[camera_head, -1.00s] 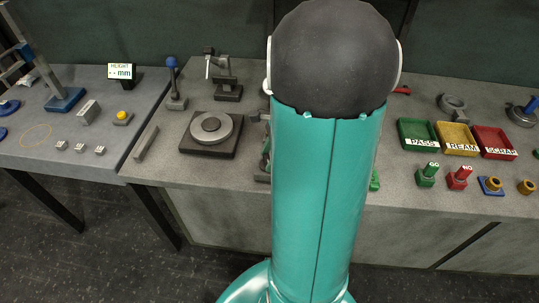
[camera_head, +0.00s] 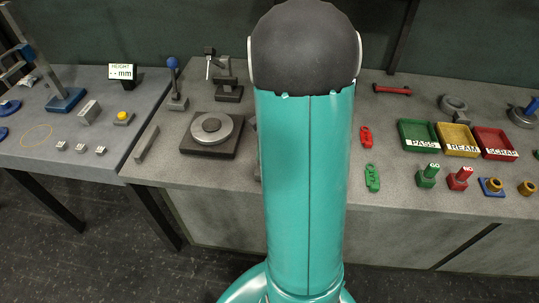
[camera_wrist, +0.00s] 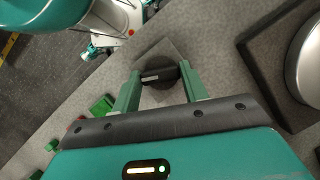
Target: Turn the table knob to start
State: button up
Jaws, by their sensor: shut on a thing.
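In the head view my teal arm hides the gripper and nearly all of the knob. The turntable (camera_head: 211,129), a grey disc on a dark square base, stands left of my arm; its edge also shows at the right of the wrist view (camera_wrist: 306,65).
A display (camera_head: 122,73) reading "HEIGHT -- mm" stands on the left table. A blue-topped post (camera_head: 174,85) and a dark stand (camera_head: 229,88) are near the turntable. On the right are PASS (camera_head: 419,147), REAM (camera_head: 457,152) and SCRAP (camera_head: 497,156) trays, gauges and tags.

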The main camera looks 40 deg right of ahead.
jog(key=n+g, duration=0.1)
jog(key=n, duration=0.4)
jog(key=shift+w+g+h, duration=0.1)
jog(key=shift+g+h, duration=0.3)
jog(key=o, duration=1)
jog(key=shift+r, duration=0.1)
jog(key=v, duration=1.3)
jog(key=shift+w+r, duration=0.1)
jog(key=shift+r, duration=0.2)
